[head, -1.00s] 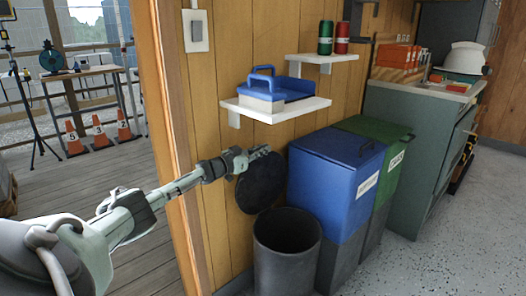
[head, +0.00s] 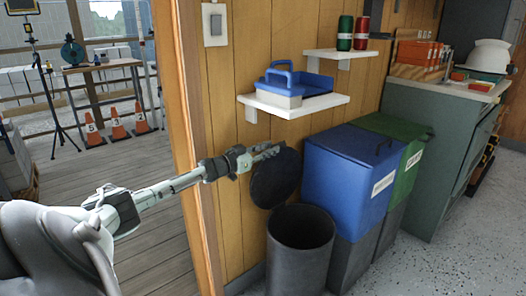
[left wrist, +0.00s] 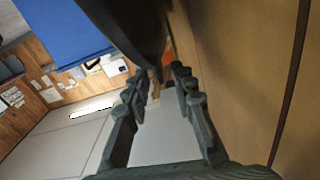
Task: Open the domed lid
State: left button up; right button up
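The domed lid (head: 275,182) is a dark round disc in the head view. It stands steeply raised at the back of the dark round bin (head: 299,250), close to the wooden wall, and the bin's mouth is uncovered. My left gripper (head: 272,151) is at the lid's upper edge. In the left wrist view its two fingers (left wrist: 163,78) are apart with nothing clearly between them. The dark lid (left wrist: 130,25) is close beside the fingertips there; I cannot tell whether they touch. My right gripper is in neither view.
A blue bin (head: 345,180) and a green bin (head: 408,165) stand right of the round bin. A shelf (head: 325,101) with a blue-handled caddy (head: 284,86) juts out above the lid. The door post (head: 190,130) is left. Floor at right is clear.

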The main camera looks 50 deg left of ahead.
pick_arm(q)
jog(key=shift+s+a, duration=0.1)
jog(key=shift+s, duration=1.45)
